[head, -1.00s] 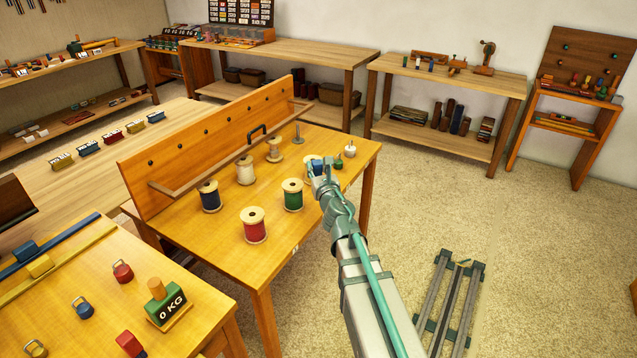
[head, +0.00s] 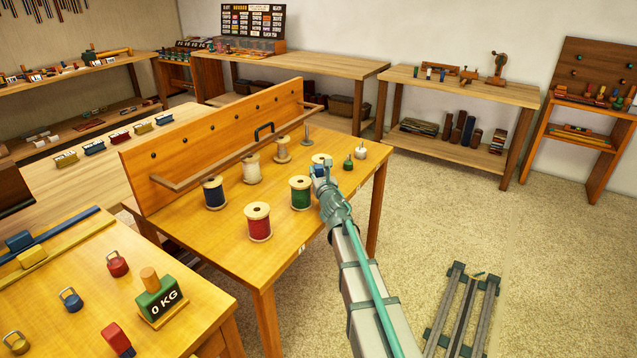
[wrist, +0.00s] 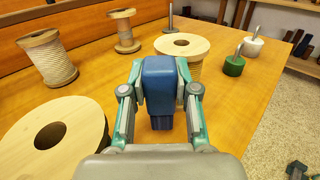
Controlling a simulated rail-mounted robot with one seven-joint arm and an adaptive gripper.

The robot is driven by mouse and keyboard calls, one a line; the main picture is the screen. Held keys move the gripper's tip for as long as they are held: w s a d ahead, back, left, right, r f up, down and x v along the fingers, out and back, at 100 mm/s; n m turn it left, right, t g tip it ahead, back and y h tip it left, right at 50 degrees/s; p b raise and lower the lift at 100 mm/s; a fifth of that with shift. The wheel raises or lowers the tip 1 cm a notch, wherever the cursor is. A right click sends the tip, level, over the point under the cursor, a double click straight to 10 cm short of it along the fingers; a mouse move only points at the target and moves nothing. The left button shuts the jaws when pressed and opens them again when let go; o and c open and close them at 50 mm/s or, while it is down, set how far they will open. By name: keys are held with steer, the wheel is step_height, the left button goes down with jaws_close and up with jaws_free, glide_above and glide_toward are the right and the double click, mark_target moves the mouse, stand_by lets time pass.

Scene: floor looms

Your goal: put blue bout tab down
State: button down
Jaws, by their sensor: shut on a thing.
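My gripper (wrist: 160,95) is shut on the blue bout tab (wrist: 160,78), a blue block with a darker lower end. The tab sits between both fingers in the wrist view. In the head view my gripper (head: 323,172) is above the right part of the spool table (head: 225,250), and the tab is a small blue patch (head: 318,166) at its tip. In the wrist view a wooden-topped spool (wrist: 182,45) stands just beyond the tab. Whether the tab touches the table cannot be told.
A red spool (head: 258,222), a green spool (head: 300,193), a navy spool (head: 214,193) and paler spools stand left of my gripper. A green weight (head: 348,164) and a white weight (head: 361,152) stand to the right. Bare tabletop lies near the front edge.

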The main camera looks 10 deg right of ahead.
steer(key=shift+f+b, duration=0.4)
steer(key=shift+f, duration=0.5)
steer(key=shift+f, duration=0.15)
steer(key=c, duration=1.2)
jaws_free()
steer(key=shift+o, duration=0.2)
steer(key=shift+r, duration=0.25)
steer(key=s, duration=1.2)
steer(key=shift+d+f, duration=0.1)
steer(key=shift+d, duration=0.2)
steer(key=shift+c, duration=0.2)
